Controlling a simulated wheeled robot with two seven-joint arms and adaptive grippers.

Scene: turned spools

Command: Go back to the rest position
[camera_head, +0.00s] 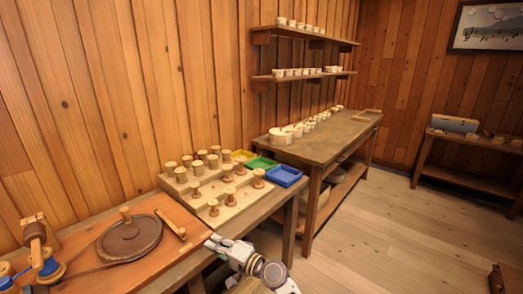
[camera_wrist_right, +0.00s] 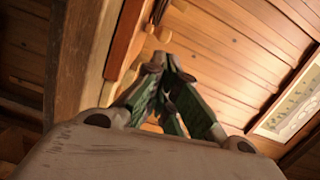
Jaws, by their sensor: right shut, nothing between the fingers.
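My right gripper (camera_head: 217,243) is at the front edge of the near bench, beside the right end of the orange-brown board (camera_head: 80,248). In the right wrist view its green-padded fingers (camera_wrist_right: 168,88) are closed together with nothing between them. Several turned wooden spools (camera_head: 213,207) stand on a pale board (camera_head: 237,204) behind and to the right of the gripper, apart from it. My left gripper does not show in the head view.
Yellow, green and blue trays (camera_head: 284,176) sit at the bench's right end. A round wooden disc (camera_head: 129,240) lies on the orange-brown board. A second table (camera_head: 335,137) with white pots stands farther back.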

